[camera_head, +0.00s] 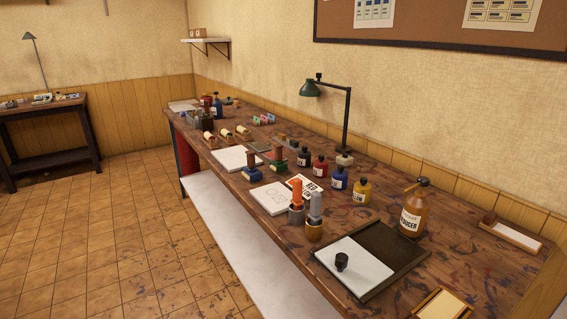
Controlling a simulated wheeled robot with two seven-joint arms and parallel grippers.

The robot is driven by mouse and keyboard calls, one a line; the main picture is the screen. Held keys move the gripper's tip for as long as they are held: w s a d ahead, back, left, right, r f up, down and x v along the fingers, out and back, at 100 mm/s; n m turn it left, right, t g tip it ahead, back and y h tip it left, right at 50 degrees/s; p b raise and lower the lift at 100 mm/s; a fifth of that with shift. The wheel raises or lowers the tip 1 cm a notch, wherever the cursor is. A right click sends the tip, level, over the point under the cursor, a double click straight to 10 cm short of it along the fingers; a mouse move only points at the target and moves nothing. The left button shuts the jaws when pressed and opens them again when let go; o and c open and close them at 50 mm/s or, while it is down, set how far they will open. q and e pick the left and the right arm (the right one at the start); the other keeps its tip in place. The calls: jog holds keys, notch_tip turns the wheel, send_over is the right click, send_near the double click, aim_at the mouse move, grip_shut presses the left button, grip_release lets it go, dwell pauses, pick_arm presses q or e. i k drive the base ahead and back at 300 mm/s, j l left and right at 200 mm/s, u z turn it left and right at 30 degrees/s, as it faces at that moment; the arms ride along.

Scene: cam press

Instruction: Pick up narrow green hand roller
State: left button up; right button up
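No item can be told for certain as the narrow green hand roller at this size. A small green-based tool with an upright brown handle (278,165) stands mid-bench; I cannot tell whether it is a roller or a stamp. A similar blue-based tool (252,172) stands to its left. Several small wooden-looking items with dark red ends (227,136) lie farther back on the bench. Small pink and green pieces (264,120) sit behind them, too small to make out. Neither of my grippers is in view.
The long wooden bench (400,283) runs along the wall. A green lamp (311,89), several ink bottles (340,179), a large amber bottle (412,213), orange-handled (296,192) and grey-handled tools (316,206) in cups and a dark tray (397,243) crowd it. The tiled floor (110,240) in front is clear.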

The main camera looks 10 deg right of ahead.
aim_at(278, 165)
jog(key=i+j+z, duration=0.2)
jog(key=i+j, duration=0.15)
jog(key=i+j+z, duration=0.2)
jog(key=j, duration=0.25)
jog(key=i+j+z, duration=0.25)
jog(key=i+j, duration=0.15)
jog(key=i+j+z, duration=0.25)
jog(key=i+j, duration=0.15)
jog(key=j, duration=0.2)
jog(key=i+j+z, duration=0.1)
jog(key=j, duration=0.2)
jog(key=i+j+z, duration=0.15)
jog(key=j, duration=0.2)
jog(key=i+j+z, duration=0.1)
jog(key=j, duration=0.25)
jog(key=i+j+z, duration=0.25)
jog(key=j, duration=0.5)
jog(key=i+j+z, duration=0.35)
jog(key=i+j, duration=0.15)
jog(key=j, duration=0.2)
